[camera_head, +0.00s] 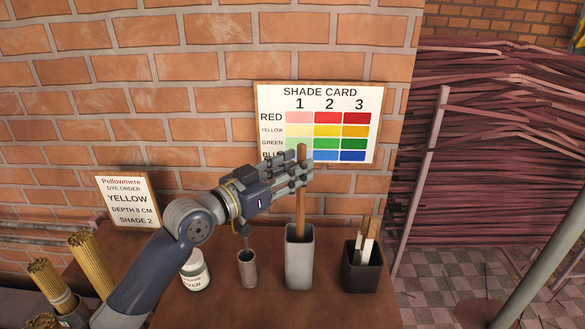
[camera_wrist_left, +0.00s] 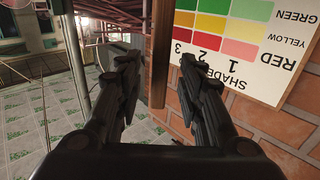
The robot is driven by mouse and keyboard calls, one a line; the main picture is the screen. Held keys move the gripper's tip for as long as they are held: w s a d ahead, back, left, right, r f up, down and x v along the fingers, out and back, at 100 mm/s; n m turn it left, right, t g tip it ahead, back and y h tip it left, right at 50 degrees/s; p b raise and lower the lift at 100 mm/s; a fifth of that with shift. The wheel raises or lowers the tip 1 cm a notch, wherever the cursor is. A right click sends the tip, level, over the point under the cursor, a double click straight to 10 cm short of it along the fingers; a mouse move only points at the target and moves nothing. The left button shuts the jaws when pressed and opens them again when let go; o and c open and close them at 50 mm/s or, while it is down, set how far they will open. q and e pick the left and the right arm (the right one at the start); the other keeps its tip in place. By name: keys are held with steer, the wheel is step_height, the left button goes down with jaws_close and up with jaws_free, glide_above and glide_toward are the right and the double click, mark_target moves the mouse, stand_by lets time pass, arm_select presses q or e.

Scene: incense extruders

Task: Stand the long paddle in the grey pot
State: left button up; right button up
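The long wooden paddle (camera_head: 301,213) stands nearly upright in the tall light grey pot (camera_head: 299,266); its lower end is hidden inside. My left gripper (camera_head: 304,170) is at the paddle's upper part, well above the pot rim. In the left wrist view the paddle (camera_wrist_left: 160,60) passes between the two fingers (camera_wrist_left: 162,62), with a visible gap on each side, so the gripper is open around it. My right gripper is in neither view.
A dark square pot (camera_head: 361,273) with several short sticks stands right of the grey pot. A small cup (camera_head: 247,270) and a white jar (camera_head: 195,273) stand to its left. A shade card (camera_head: 271,103) hangs on the brick wall behind. Stick bundles (camera_head: 92,262) are at the left.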

arm_select(q)
steer(key=v, duration=1.2)
stand_by(0.7)
